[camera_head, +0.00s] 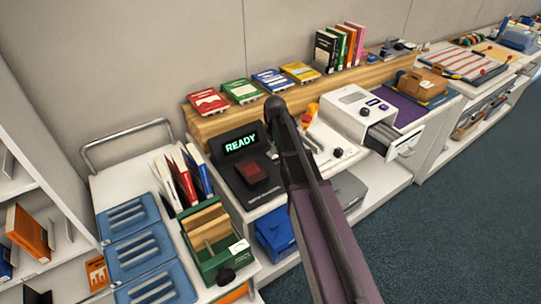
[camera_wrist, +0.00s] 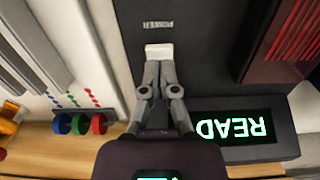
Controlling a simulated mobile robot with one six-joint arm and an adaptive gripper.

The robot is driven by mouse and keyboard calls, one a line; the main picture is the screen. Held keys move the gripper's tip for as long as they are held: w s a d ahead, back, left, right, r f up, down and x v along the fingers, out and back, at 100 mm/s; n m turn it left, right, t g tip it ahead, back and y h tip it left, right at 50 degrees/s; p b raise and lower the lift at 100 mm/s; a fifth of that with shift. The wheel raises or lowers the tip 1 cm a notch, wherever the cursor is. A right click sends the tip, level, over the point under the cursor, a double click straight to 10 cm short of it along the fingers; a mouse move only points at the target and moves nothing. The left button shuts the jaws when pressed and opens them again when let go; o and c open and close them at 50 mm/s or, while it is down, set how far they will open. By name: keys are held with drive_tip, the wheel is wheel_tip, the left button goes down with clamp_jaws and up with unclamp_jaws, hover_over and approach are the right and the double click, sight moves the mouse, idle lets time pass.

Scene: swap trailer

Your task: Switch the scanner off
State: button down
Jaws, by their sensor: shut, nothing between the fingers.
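The scanner is a black unit (camera_head: 232,179) on the white counter, with a dark red window (camera_head: 252,172) and a small display (camera_head: 240,143) that reads READY in lit green letters. In the wrist view the display (camera_wrist: 233,128) is lit and upside down. A white power switch (camera_wrist: 158,49) sits on the scanner's black surface beside the printed word POWER. My gripper (camera_wrist: 159,65) is shut and empty, its fingertips right at the switch and overlapping its edge; I cannot tell whether they touch it. In the head view my arm hides the switch and the fingertips.
Colored knobs (camera_wrist: 80,124) and a pale panel lie left of the scanner in the wrist view. In the head view, a white machine with an open drawer (camera_head: 391,141) stands to the right. A green box (camera_head: 213,240) and blue trays (camera_head: 138,252) stand left. Books lie on the wooden shelf (camera_head: 225,120) behind.

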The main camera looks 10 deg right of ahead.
sight(274, 156)
drive_tip(key=shift+f+b, duration=1)
idle(0.8)
drive_tip(key=shift+r, duration=0.2)
drive_tip(key=shift+r+p, duration=3.35)
drive_tip(key=shift+p, duration=0.2)
drive_tip(key=s+m, duration=0.4)
drive_tip(key=s, duration=1.8)
drive_tip(key=shift+a, duration=0.15)
